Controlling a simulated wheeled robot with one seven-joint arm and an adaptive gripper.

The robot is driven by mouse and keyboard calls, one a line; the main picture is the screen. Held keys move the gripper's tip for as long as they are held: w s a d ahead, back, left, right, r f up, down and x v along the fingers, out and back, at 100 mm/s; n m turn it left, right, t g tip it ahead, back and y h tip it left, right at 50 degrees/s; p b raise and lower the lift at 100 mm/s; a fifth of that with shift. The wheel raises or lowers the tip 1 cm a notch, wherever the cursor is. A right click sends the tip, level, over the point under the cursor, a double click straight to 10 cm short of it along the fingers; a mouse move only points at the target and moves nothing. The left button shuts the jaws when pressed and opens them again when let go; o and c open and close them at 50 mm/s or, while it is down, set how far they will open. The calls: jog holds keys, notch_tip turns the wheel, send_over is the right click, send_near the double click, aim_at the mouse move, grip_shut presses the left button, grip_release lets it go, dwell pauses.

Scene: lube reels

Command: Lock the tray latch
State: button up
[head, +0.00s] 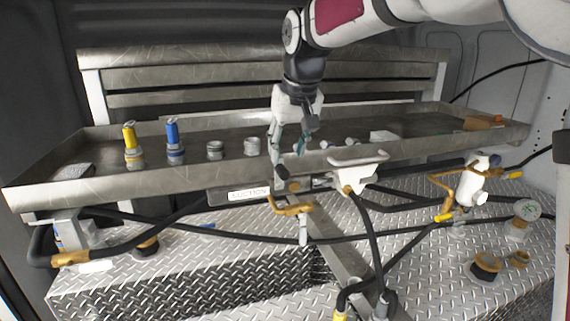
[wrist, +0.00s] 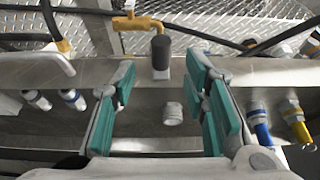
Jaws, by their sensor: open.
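The long metal tray (head: 150,178) runs across the bench, and its front wall also shows in the wrist view (wrist: 220,68). A black knob on a short grey stem (head: 281,172) stands at the middle of the front wall; I cannot tell for sure that it is the latch. In the wrist view the knob (wrist: 160,48) lies ahead of my fingertips, roughly centred between them. My gripper (head: 289,143) points down over the tray's front edge, open and empty, with teal pads apart in the wrist view (wrist: 160,75). It appears not to touch the knob.
A brass valve (head: 291,207) sits just below the knob, near a "SUCTION" label (head: 249,193). A white bracket (head: 358,160) is close on the right. Yellow (head: 130,143) and blue (head: 174,140) fittings stand in the tray at left. Black hoses (head: 250,236) cross below.

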jog(key=shift+v, duration=1.9)
jog(key=s+d+f+m, duration=0.1)
jog(key=s+d, duration=0.4)
jog(key=s, duration=0.5)
jog(key=s+d+f+m+h, duration=0.1)
jog(key=s+d+f, duration=0.3)
jog(key=s, duration=0.6)
jog(key=s+d+f+m+t, duration=0.1)
jog(key=s+d+f, duration=0.2)
jog(key=s+d, duration=0.4)
jog(key=s, duration=0.3)
jog(key=shift+s+f, duration=0.25)
jog(key=shift+s, duration=0.05)
